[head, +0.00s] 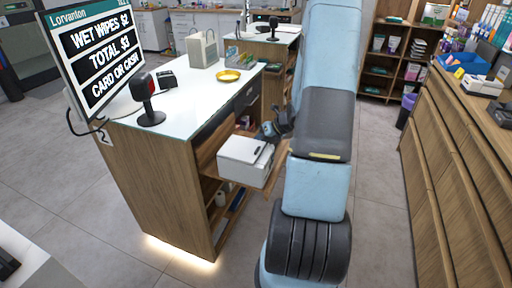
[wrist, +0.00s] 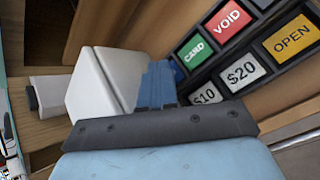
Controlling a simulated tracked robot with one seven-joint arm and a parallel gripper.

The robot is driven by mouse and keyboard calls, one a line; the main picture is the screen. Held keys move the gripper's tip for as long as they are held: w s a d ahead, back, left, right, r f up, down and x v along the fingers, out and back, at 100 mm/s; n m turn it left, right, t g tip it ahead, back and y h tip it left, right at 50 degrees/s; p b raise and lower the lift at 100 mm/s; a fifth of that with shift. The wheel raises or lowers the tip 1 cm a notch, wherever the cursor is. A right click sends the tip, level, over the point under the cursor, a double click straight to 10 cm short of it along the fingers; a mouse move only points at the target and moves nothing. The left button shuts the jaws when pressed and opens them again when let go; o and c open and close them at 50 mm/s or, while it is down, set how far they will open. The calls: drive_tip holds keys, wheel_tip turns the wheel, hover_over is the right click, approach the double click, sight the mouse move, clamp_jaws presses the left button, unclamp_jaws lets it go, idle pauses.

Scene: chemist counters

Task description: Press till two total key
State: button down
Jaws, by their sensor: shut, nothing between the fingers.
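Till keys show in the wrist view in a dark panel: a green CARD key (wrist: 195,48), a red VOID key (wrist: 229,19), an orange OPEN key (wrist: 291,36), a white $20 key (wrist: 242,73) and a white $10 key (wrist: 205,97). No key marked TOTAL can be made out. My gripper (wrist: 158,68), with blue fingers, is shut and empty left of the CARD and $10 keys; whether it touches the panel I cannot tell. In the head view my gripper (head: 270,129) is small beside the counter, partly behind my arm. The till screen (head: 97,50) reads WET WIPES $2, TOTAL $3, CARD OR CASH.
A white box-shaped device (head: 244,160) sits on a low shelf by the counter; a white box (wrist: 92,88) shows close left of my fingers. The counter (head: 185,100) holds a black scanner (head: 150,105) and a yellow dish (head: 228,76). Floor is clear between counters.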

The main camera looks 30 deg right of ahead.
drive_tip(key=shift+r, duration=0.75)
drive_tip(key=shift+r, duration=2.5)
